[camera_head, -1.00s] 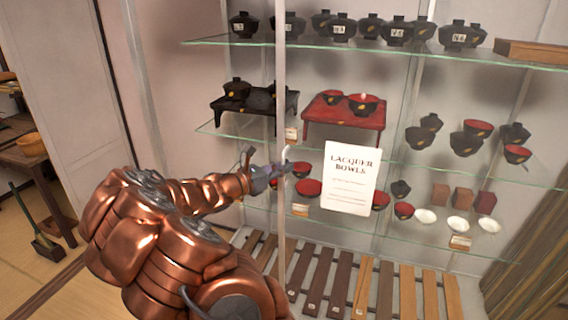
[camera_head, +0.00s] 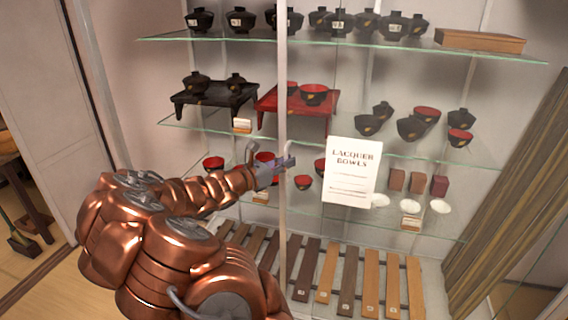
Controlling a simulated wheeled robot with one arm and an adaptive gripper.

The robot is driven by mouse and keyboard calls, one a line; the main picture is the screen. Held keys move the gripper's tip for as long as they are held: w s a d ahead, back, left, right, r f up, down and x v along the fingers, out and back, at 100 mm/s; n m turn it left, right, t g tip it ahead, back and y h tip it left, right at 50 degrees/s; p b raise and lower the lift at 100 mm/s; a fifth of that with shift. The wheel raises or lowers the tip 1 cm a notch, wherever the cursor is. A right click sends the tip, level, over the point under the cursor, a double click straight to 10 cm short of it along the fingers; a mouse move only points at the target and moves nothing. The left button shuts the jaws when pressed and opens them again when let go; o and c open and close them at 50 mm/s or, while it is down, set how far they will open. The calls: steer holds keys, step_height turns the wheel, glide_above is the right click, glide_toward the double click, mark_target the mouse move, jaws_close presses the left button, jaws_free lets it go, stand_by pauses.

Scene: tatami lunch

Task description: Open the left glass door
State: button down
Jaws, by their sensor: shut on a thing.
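The left glass door (camera_head: 238,60) is a clear pane over the left part of the display cabinet, beside a pale upright post (camera_head: 282,215). A thin curved handle (camera_head: 251,149) stands left of the post, and a second one (camera_head: 289,150) stands just right of it. My gripper (camera_head: 280,164) is at the post, at handle height, shut around what looks like the left handle. The exact contact is small and partly hidden by the fingers. I cannot make out a clear gap at the door's edge.
A white "Lacquer Bowls" sign (camera_head: 352,172) hangs in front of the shelves on the right. Glass shelves behind hold black and red bowls, a black stand (camera_head: 214,98) and a red stand (camera_head: 318,101). A broom (camera_head: 20,238) is at far left.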

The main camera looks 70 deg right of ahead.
steer(key=c, duration=1.2)
jaws_free()
steer(key=shift+w+a, duration=0.1)
steer(key=v, duration=1.2)
